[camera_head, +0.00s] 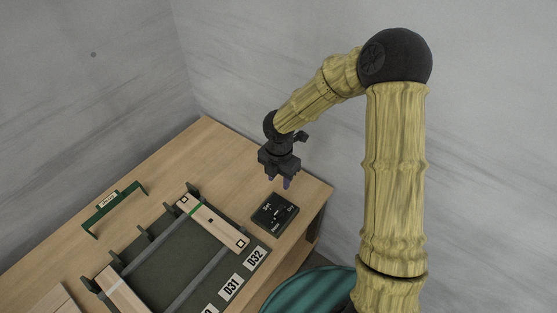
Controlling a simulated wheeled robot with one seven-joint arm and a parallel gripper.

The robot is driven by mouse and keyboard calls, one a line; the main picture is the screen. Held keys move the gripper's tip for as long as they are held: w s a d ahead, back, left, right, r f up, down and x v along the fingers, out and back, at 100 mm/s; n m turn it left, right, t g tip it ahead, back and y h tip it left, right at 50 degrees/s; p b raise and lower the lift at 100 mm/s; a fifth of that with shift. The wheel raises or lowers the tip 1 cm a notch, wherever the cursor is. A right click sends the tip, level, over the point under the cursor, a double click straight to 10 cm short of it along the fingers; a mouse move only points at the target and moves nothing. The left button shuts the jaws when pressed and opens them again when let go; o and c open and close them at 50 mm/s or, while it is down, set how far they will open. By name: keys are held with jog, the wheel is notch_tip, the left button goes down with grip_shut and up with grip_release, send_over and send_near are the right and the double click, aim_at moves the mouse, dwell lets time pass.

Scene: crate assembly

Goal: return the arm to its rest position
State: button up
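My gripper (279,182) hangs at the end of my yellow arm, pointing down above the right part of the wooden table. It is above and slightly behind a small black box with white markings (274,212), apart from it. Two small fingertips show with a slight gap between them, and nothing is visible in the gripper. My arm rises on the right, bends at a dark round joint at the top, and reaches left and down to the gripper.
A dark assembly fixture (160,268) holds pale wooden pieces and grey bars on the wooden table (165,160). A green bracket (113,208) stands at left. A teal round object (310,290) is at the bottom. Grey walls stand behind.

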jog(key=s+d+r+m+t, duration=0.1)
jog(key=s+d+r+m, duration=0.5)
jog(key=m, duration=0.8)
jog(key=s+d+r+m+t, duration=0.1)
jog(key=s+d+r+m, duration=0.5)
jog(key=m, duration=0.8)
jog(key=shift+s+d+r+m+t, duration=0.3)
jog(key=shift+s+d+r, duration=0.15)
jog(key=shift+d, duration=0.5)
